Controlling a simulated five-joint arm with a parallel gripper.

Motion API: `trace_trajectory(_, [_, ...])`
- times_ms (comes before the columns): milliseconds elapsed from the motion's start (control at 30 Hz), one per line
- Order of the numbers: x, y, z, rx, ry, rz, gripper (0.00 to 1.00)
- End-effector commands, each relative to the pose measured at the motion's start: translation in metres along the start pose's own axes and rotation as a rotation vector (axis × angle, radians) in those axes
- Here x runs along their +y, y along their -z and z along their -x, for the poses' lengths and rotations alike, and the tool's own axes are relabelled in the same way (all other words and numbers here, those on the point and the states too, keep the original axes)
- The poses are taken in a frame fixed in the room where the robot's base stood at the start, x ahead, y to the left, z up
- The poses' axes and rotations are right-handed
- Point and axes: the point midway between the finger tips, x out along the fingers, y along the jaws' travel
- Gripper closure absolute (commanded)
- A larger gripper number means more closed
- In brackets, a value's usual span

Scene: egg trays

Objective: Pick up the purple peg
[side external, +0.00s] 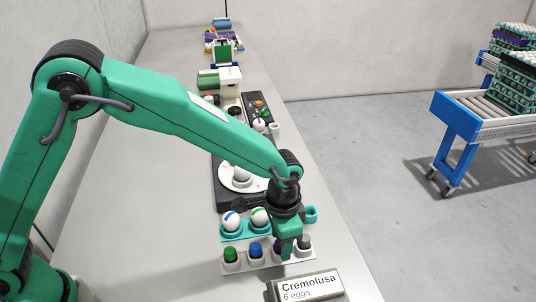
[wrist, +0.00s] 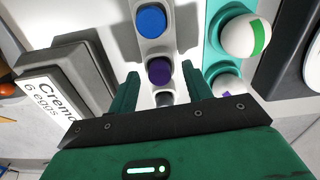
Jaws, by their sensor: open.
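The purple peg (wrist: 159,70) stands in a pale rack (side external: 268,263) in a row of pegs. In the wrist view it lies between the two green fingertips of my gripper (wrist: 160,78), with gaps on both sides. My gripper is open and not closed on anything. In the side external view my gripper (side external: 287,254) points down at the rack and mostly hides the purple peg. A blue peg (side external: 255,249) and a green peg (side external: 231,254) stand left of it, and a dark peg (side external: 305,242) stands right.
A teal egg tray (side external: 240,236) with striped eggs (side external: 232,221) sits close behind the rack. A dark device with a white disc (side external: 230,186) is farther back. The table's left side is clear.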

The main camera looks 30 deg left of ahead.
Motion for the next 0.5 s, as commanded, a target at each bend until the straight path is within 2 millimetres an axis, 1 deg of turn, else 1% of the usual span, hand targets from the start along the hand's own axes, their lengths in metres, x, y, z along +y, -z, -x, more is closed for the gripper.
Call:
trace_trajectory(367, [0.0,0.0,0.0003,0.0,0.0,0.0,0.51])
trace_trajectory(400, [0.0,0.0,0.0004,0.0,0.0,0.0,0.53])
trace_trajectory(467, [0.0,0.0001,0.0004,0.0,0.0,0.0,0.64])
trace_trajectory(500, [0.0,0.0,0.0004,0.0,0.0,0.0,0.72])
